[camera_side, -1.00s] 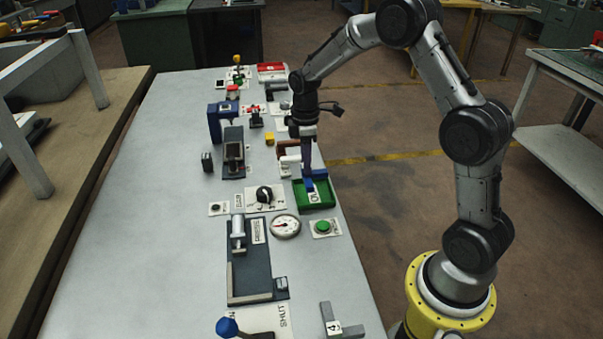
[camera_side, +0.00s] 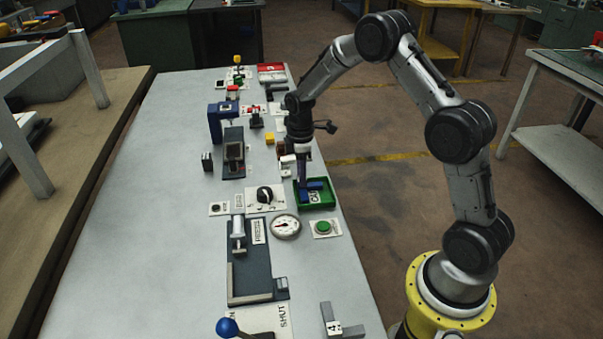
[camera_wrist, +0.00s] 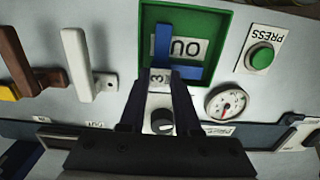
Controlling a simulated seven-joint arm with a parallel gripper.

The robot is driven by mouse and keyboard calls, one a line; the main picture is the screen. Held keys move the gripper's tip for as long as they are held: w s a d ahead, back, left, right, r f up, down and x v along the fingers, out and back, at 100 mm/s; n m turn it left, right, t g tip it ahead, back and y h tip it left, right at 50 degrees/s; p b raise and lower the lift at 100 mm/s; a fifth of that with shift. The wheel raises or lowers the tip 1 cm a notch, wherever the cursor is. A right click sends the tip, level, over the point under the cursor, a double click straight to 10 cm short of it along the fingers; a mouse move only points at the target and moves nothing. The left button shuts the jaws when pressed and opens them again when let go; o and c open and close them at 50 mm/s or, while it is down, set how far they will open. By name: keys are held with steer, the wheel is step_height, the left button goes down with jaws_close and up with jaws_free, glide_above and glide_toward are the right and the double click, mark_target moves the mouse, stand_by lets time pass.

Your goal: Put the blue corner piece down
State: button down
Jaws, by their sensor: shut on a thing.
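The blue corner piece (camera_side: 316,185) is at the green tray marked OUT (camera_side: 329,205). In the wrist view its long blue arm (camera_wrist: 163,42) reaches over the tray floor, inside the green rim (camera_wrist: 226,35). My gripper (camera_side: 302,183) points down at the tray's left side and is shut on the piece; in the wrist view the fingers (camera_wrist: 159,76) close around that end. Whether the piece touches the tray floor I cannot tell.
A white corner piece (camera_wrist: 76,60) and a brown one (camera_wrist: 19,55) stand beside the tray. A green push button (camera_side: 323,227), a dial gauge (camera_side: 286,226) and a black knob (camera_side: 265,194) are close by. Another grey corner piece (camera_side: 333,322) lies at the front.

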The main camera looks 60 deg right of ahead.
steer(key=c, duration=0.6)
jaws_free()
steer(key=shift+r, duration=0.1)
step_height(320, 180, up, 12)
step_height(320, 180, up, 6)
steer(key=m+t, duration=0.1)
steer(key=m, duration=0.1)
glide_above(306, 199)
steer(key=s+a+r+m+t, duration=0.2)
steer(key=s+a+r, duration=0.35)
steer(key=s, duration=0.35)
steer(key=s+a+m+t, duration=0.1)
steer(key=s, duration=0.4)
steer(key=s+a+m+t, duration=0.1)
steer(key=s+m, duration=0.1)
steer(key=s, duration=0.3)
steer(key=s+a+f+m, duration=0.1)
steer(key=s+m, duration=0.1)
steer(key=s, duration=0.3)
steer(key=shift+a+t, duration=0.2)
steer(key=shift+t, duration=0.2)
